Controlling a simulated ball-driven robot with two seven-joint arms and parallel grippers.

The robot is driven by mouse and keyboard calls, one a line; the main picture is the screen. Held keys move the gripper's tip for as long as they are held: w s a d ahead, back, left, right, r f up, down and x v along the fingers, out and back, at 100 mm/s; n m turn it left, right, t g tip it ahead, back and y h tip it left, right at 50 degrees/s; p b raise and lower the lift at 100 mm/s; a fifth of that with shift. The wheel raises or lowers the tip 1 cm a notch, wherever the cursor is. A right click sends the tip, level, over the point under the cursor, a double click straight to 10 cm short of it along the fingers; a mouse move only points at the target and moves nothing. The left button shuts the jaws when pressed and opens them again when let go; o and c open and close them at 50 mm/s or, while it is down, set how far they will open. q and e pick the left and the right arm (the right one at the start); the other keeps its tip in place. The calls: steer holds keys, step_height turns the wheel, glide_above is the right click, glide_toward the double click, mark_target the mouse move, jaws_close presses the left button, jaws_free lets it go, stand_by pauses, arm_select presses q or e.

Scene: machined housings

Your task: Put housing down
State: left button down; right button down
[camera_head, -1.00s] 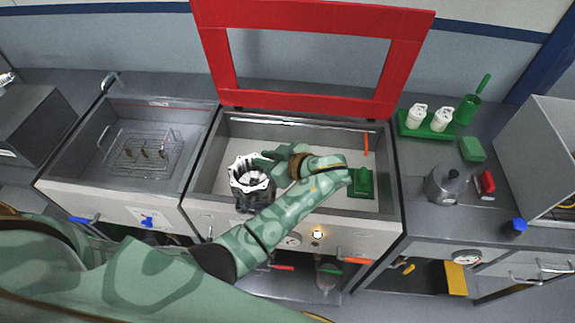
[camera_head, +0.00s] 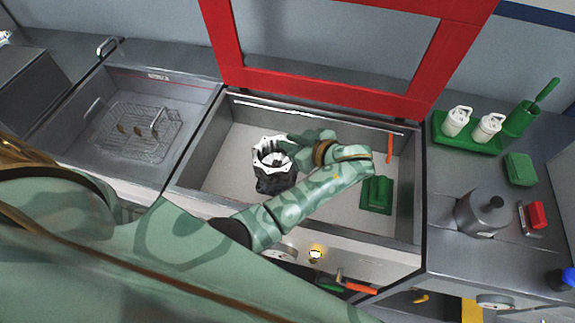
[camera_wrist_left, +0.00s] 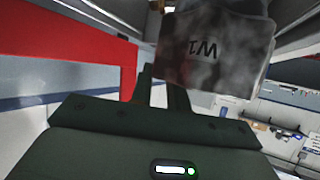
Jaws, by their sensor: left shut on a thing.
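The housing (camera_head: 273,175) is a dark hollow casting with a bright silver toothed rim, roughly upright. My left gripper (camera_head: 293,148) is shut on it at its right side, inside the outline of the middle basin (camera_head: 222,180). Whether the housing's underside touches the basin floor cannot be told. In the left wrist view the housing (camera_wrist_left: 220,50) shows a smudged grey face marked "W1", by the dark fingers of the left gripper (camera_wrist_left: 165,88). The finger contact is partly hidden. My right gripper is not in view.
A raised red frame (camera_head: 330,90) stands behind the basin. A green block-like tool (camera_head: 376,194) lies at the basin's right, near my arm. An orange stick (camera_head: 390,148) is at the back right wall. A wire basket (camera_head: 140,130) sits in the left basin. The basin's left floor is clear.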

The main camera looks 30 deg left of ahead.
mark_target(278, 164)
arm_select(q)
step_height(278, 164, down, 7)
steer(key=b, duration=0.5)
steer(key=shift+w+r+b, duration=0.1)
steer(key=shift+r+b, duration=0.05)
steer(key=shift+b, duration=0.15)
step_height(278, 164, down, 4)
steer(key=b, duration=0.3)
steer(key=shift+r, duration=0.35)
steer(key=c, duration=1.3)
jaws_free()
steer(key=shift+c, duration=0.2)
